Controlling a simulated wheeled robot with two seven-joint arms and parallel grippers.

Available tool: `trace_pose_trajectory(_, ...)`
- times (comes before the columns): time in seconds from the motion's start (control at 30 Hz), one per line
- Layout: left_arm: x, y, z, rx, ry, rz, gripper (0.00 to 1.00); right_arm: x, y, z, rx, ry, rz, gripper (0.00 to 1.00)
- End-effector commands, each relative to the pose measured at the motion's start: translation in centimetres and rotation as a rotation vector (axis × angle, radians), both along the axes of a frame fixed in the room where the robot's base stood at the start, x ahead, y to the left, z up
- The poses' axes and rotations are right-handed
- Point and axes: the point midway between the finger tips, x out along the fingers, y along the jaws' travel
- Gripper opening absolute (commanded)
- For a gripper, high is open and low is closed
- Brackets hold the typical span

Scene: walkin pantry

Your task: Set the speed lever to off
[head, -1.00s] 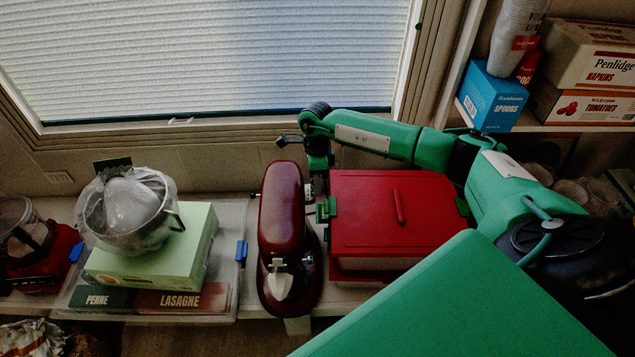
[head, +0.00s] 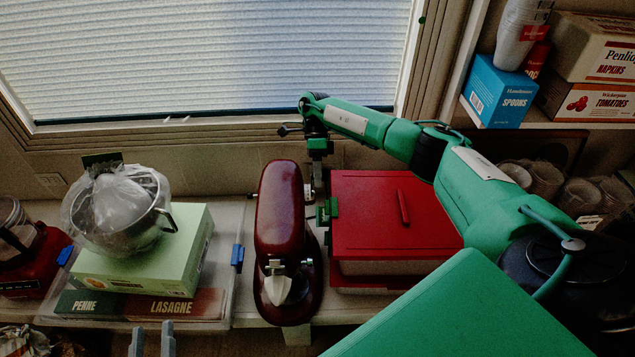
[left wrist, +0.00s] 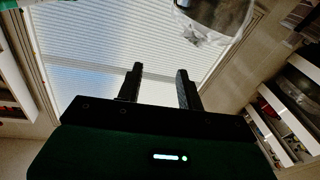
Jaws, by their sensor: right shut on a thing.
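The dark red stand mixer (head: 280,215) stands on the counter in the middle of the head view, its front towards me. My right gripper (head: 317,192) reaches down from above, close against the mixer's right side. It is shut on a small part there, which seems to be the speed lever; the fingers hide it, so I cannot tell its setting. A small knob (head: 252,196) sticks out on the mixer's left side. My left gripper (head: 152,340) shows at the bottom edge, open and empty, well away from the mixer. In the left wrist view its fingers (left wrist: 160,85) are apart.
A red-lidded box (head: 395,215) with a green clip stands just right of the mixer. At the left, a bagged metal pot (head: 120,215) rests on a green box (head: 145,255) above pasta boxes. A window blind (head: 200,55) is behind. Shelves with cartons are at the right.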

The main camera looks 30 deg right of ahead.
Motion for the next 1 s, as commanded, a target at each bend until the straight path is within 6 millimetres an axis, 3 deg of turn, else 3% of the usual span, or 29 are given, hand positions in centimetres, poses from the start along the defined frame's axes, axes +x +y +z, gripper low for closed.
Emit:
trace_pose_trajectory(0.2, 0.9, 1.2, 4.1, -0.052, -0.217, 0.042, 0.38, 0.4, -0.1, -0.3, 0.038, 0.06, -0.001, 0.0)
trace_pose_trajectory(0.4, 1.0, 1.8, 6.1, -0.077, -0.322, 0.06, 0.38, 0.5, -0.2, -0.4, 0.059, 0.096, -0.001, 0.0)
trace_pose_trajectory(1.0, 0.9, 2.1, 7.1, -0.088, -0.372, 0.068, 0.38, 0.6, -0.3, -0.4, 0.071, 0.113, -0.001, 0.0)
